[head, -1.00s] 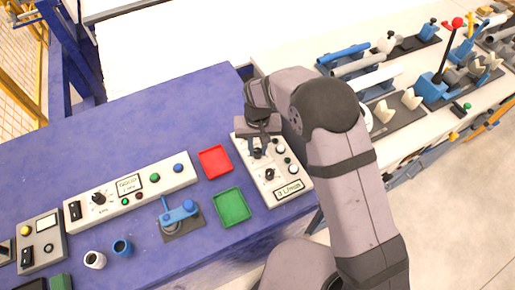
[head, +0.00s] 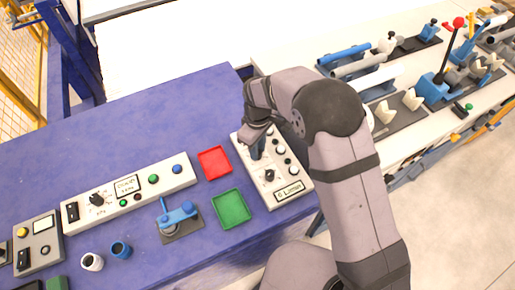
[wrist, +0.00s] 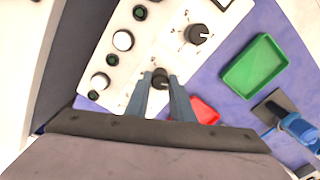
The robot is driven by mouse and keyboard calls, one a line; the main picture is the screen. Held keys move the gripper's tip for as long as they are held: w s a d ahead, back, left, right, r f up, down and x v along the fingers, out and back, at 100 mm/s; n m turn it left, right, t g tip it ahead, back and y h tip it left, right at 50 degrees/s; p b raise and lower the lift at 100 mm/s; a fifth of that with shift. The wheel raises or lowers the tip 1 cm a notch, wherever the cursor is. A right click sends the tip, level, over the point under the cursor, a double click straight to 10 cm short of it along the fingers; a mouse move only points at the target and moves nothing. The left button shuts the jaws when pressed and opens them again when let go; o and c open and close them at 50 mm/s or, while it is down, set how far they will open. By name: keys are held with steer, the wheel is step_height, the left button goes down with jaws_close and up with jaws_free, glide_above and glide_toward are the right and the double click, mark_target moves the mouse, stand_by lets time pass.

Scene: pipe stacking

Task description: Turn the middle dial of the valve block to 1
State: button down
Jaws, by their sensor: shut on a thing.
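The valve block (head: 287,172) is a white panel with black dials, white round knobs and a small display (head: 289,191) at its near end. My gripper (head: 256,153) points down at the block. In the wrist view its two blue-grey fingers (wrist: 160,82) are shut on the middle dial (wrist: 161,78), a black knob with marks around it. The near dial (wrist: 197,34) stands free beside it. My gripper hides the middle dial in the head view and the far part of the block in the wrist view. Which mark the middle dial points to cannot be told.
A red tray (head: 214,162) and a green tray (head: 231,208) lie left of the block. A blue clamp device (head: 178,214) and a long control panel (head: 130,190) are further left. Pipes and fixtures fill the white bench on the right. The blue table's far part is clear.

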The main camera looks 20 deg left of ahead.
steer(key=shift+n, duration=0.5)
steer(key=c, duration=1.5)
jaws_free()
steer(key=shift+c, duration=0.2)
steer(key=shift+r+b, duration=1.05)
steer(key=shift+r, duration=2.7)
steer(key=shift+d, duration=0.1)
